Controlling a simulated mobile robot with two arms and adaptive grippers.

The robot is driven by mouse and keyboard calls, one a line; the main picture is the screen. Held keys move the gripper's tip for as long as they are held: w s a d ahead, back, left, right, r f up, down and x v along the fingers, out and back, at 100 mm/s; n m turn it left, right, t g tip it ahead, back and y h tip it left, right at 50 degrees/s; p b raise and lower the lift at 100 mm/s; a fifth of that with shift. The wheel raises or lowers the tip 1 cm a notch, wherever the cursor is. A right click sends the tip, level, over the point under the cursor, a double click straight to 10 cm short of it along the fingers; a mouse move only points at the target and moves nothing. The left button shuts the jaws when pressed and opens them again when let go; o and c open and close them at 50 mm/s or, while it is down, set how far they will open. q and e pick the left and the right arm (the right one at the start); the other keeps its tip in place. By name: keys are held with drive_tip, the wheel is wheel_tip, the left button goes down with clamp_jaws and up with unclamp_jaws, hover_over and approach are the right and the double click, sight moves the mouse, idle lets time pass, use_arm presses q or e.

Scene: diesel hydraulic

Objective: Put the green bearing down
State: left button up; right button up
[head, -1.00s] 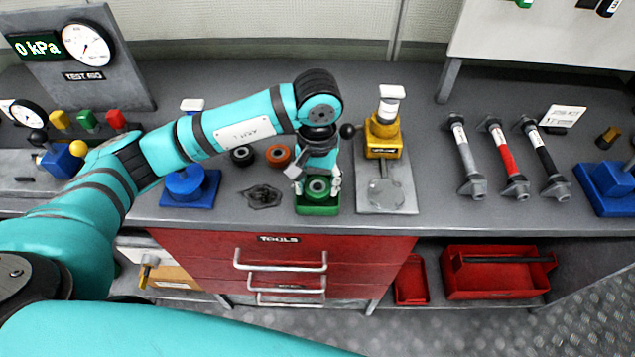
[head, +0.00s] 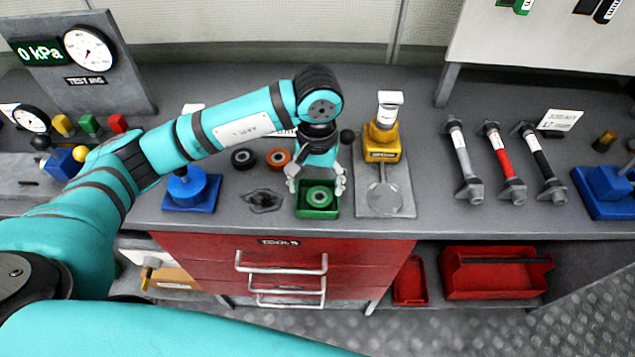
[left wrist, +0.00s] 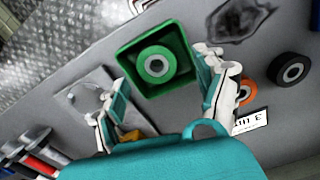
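The green bearing (head: 319,196) lies in a small green square tray (head: 318,213) on the bench, below my left gripper (head: 317,185). The left wrist view shows the bearing (left wrist: 156,64) flat inside the tray (left wrist: 124,58), with clear space around it. My left gripper (left wrist: 160,90) is open, its fingers spread to either side of the tray and apart from the bearing. My right gripper is not in these views.
A black bearing (head: 243,158) and an orange bearing (head: 279,158) lie left of the tray. A yellow press (head: 382,150) stands to its right. A dark stain (head: 262,199) and a blue stand (head: 190,190) are on the left. Three cylinders (head: 501,165) lie farther right.

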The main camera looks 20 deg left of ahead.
sight(318, 196)
use_arm(q)
wheel_tip(318, 196, up, 11)
drive_tip(key=b, duration=0.2)
drive_tip(key=shift+f, duration=0.2)
drive_tip(key=shift+w, duration=0.1)
